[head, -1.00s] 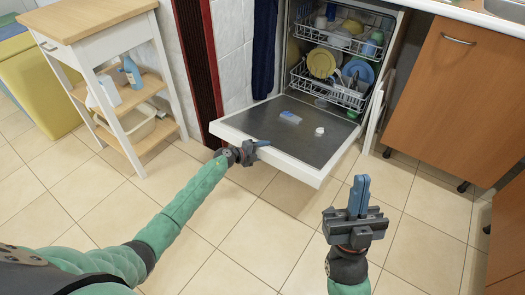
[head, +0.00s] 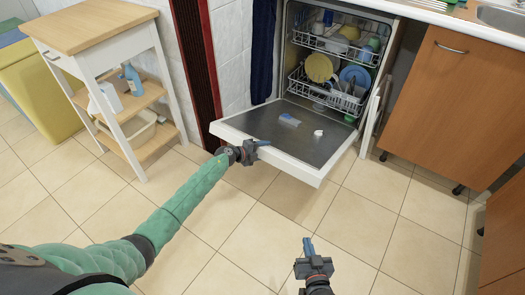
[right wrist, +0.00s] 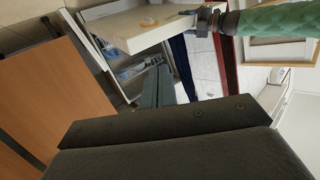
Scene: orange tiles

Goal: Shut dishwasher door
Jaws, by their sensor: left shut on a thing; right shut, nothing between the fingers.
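The dishwasher (head: 375,98) stands open under the counter. Its door (head: 243,132) is folded down, nearly level, with its outer edge towards me. A blue-and-white packet (head: 289,119) and a small white piece (head: 318,133) lie on the door's inner face. My left gripper (head: 262,145) is shut on the door's outer edge near its left part. My right gripper (head: 308,245) is shut and empty over the floor, in front of the door and apart from it. The right wrist view also shows the door (right wrist: 140,30) and the left gripper (right wrist: 212,20).
Two racks of dishes (head: 335,85) sit inside the dishwasher. A wooden cabinet (head: 450,100) stands to its right. A white trolley (head: 100,70) with bottles and a yellow bin (head: 35,90) stand at the left. The tiled floor in front is clear.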

